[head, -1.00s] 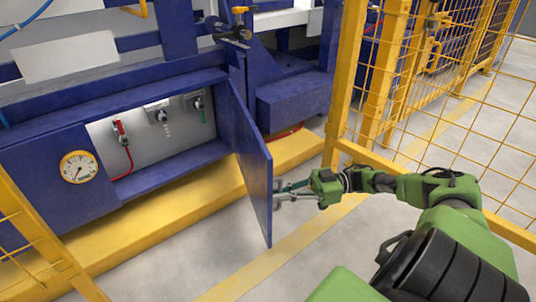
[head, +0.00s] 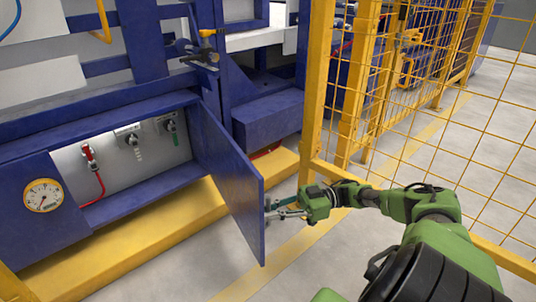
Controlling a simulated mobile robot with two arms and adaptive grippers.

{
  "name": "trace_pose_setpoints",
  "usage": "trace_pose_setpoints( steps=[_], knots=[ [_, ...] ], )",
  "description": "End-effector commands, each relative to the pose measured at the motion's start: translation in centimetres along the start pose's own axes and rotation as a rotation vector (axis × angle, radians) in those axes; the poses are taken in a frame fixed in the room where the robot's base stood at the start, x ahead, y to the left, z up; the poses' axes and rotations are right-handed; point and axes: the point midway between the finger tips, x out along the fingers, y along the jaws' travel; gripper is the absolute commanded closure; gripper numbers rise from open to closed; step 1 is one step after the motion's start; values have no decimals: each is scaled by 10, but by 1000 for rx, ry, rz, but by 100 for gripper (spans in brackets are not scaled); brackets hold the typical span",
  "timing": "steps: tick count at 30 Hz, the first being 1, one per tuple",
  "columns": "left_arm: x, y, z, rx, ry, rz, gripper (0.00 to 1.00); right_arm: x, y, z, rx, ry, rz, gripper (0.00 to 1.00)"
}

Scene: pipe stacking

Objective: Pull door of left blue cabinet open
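The left blue cabinet (head: 110,207) stands open at the left, showing its pale interior. Its blue door (head: 232,188) hangs from the right side of the opening and is swung outward, its inner face visible. My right gripper (head: 268,209) comes in from the right and is at the door's free edge, on the outer side. Its two fingers look apart, with their tips close to or touching the door. The outer face and any handle there are hidden, so I cannot tell whether the fingers grip it. My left gripper is not in view.
A gauge (head: 43,195) sits on the panel left of the opening. A red-handled valve (head: 89,155) and other fittings are inside. A yellow ledge (head: 130,232) runs below the cabinet. A yellow mesh fence (head: 465,110) stands at the right. Grey floor is clear before the door.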

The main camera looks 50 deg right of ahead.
Motion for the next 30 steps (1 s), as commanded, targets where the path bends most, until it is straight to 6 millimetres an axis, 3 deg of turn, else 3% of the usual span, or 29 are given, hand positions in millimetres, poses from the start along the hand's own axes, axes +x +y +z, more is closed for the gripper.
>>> trace_pose_setpoints(
  steps=[8, 11, 21, 30],
  knots=[
    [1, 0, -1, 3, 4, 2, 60, 0, 1, -5, -3, 2, 2, 85],
    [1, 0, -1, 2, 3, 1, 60, -1, 0, -16, -3, 0, 1, 85],
    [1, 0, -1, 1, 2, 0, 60, 0, -1, -80, -2, 0, -2, 85],
    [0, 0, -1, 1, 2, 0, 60, 0, 0, -101, 0, 2, 1, 85]
  ],
)
